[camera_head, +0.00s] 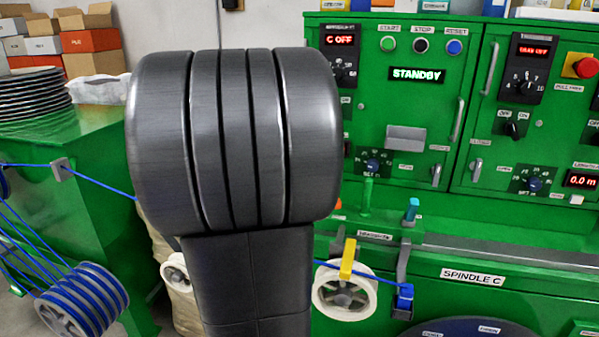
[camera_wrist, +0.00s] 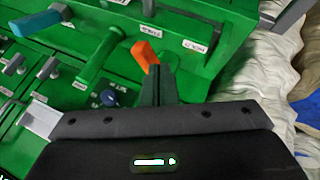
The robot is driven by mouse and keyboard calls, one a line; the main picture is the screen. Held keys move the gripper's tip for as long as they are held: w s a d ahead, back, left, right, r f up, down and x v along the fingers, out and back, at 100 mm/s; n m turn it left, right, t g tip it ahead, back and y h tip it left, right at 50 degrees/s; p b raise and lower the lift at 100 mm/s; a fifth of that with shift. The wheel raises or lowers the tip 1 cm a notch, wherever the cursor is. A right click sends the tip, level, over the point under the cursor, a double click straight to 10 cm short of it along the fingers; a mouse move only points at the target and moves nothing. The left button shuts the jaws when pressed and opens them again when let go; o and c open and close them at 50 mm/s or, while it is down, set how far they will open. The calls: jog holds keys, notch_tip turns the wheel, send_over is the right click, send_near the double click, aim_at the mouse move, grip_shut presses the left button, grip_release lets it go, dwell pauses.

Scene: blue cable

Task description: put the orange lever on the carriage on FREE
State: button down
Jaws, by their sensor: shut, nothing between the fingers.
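The orange lever (camera_wrist: 146,52) shows in the wrist view on a green carriage (camera_wrist: 185,75), its handle slanting up and left. Two white labels lie near it, one above (camera_wrist: 148,32) and one to the right (camera_wrist: 195,46); their small upside-down print is hard to read. My gripper (camera_wrist: 156,70) is shut and empty, its dark fingertips at the lower end of the lever. I cannot tell whether they touch it. In the head view my arm hides the gripper and nearly all of the lever; a small orange bit (camera_head: 337,205) shows at the arm's right edge.
A green upright handle (camera_wrist: 97,60), a blue-ended lever (camera_wrist: 35,23) and a blue knob (camera_wrist: 108,97) stand left of the fingers. In the head view, a yellow piece (camera_head: 348,259) sits over the blue cable (camera_head: 375,275) above a white pulley (camera_head: 343,293). The panel display (camera_head: 417,74) reads STANDBY.

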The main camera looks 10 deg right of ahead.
jog(key=v, duration=1.1)
jog(key=x, duration=1.3)
jog(key=shift+f, duration=0.25)
jog(key=shift+w+d, duration=0.1)
